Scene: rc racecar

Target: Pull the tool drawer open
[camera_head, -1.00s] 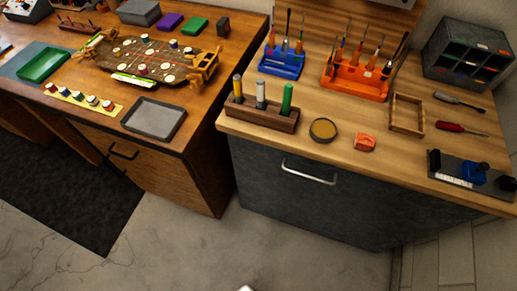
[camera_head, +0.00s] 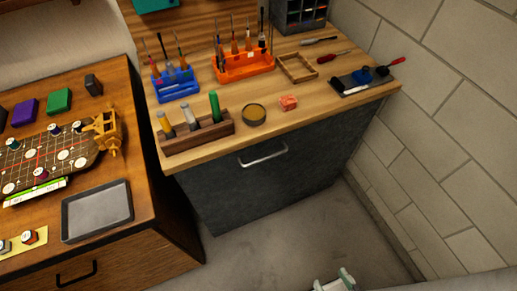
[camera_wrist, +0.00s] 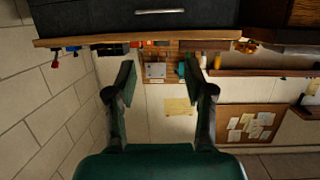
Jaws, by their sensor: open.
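The tool drawer is the dark grey front (camera_head: 290,165) of the cabinet under the light wood worktop. Its silver bar handle (camera_head: 263,154) is near the top middle of that front, and the drawer looks shut. In the wrist view the picture is upside down; the dark front (camera_wrist: 90,16) and the handle (camera_wrist: 160,11) show at the top edge. My gripper (camera_wrist: 159,72) is open with nothing between its fingers, and it is apart from the handle.
A brown desk (camera_head: 140,253) with a grey tray (camera_head: 97,210) stands at left. A block wall is at right. Floor before the cabinet is clear.

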